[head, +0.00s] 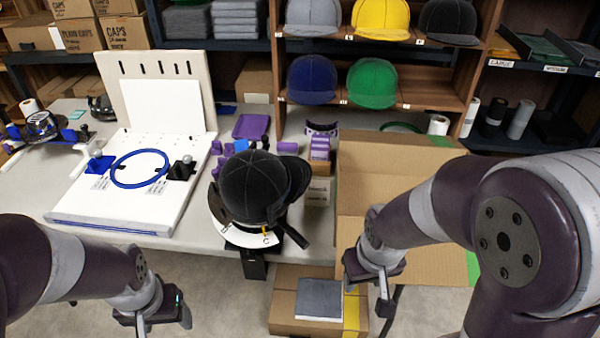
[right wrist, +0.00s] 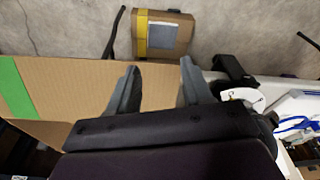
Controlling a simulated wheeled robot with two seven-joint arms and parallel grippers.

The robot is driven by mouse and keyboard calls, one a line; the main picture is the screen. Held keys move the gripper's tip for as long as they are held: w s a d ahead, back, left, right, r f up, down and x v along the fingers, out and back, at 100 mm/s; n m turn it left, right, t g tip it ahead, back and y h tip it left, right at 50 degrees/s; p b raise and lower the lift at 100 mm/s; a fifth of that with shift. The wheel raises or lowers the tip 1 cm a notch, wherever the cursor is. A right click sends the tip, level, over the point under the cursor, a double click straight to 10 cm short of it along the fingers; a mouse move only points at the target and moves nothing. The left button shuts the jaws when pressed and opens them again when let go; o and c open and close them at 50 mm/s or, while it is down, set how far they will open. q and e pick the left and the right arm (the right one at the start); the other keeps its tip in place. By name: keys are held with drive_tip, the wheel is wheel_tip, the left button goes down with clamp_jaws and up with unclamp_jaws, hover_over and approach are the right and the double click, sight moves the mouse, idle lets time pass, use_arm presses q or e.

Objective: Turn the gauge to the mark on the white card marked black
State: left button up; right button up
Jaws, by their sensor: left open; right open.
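A black cap (head: 255,185) sits on a stand at the table's front edge. Below it is a curved white scale (head: 250,240) with dark letters; one reads C, and a small yellow pointer (head: 265,231) lies near it. The scale also shows in the right wrist view (right wrist: 240,96). I cannot make out a card marked black. My left gripper (head: 165,318) is open and empty, low in front of the table, left of the stand. My right gripper (head: 372,290) is open and empty, right of the stand and apart from it. It also shows in the right wrist view (right wrist: 158,80).
A white board (head: 130,210) with a blue hoop (head: 140,168) and small printed labels lies left of the stand. A large open carton (head: 385,190) is at the right. A closed carton (head: 290,300) with a grey pad stands on the floor. Shelves of coloured caps are behind.

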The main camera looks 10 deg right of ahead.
drive_tip(key=w+r+p, duration=0.3)
drive_tip(key=r+p, duration=0.4)
drive_tip(key=r, duration=0.4)
drive_tip(key=n+g+p, duration=0.2)
drive_tip(key=n+p, duration=0.1)
drive_tip(key=n, duration=0.3)
hover_over(300, 237)
wheel_tip(300, 237, down, 6)
use_arm(q)
wheel_tip(300, 237, up, 15)
drive_tip(key=p, duration=0.1)
drive_tip(key=shift+f, duration=0.15)
use_arm(e)
wheel_tip(300, 237, down, 13)
drive_tip(key=shift+r, duration=0.2)
clamp_jaws()
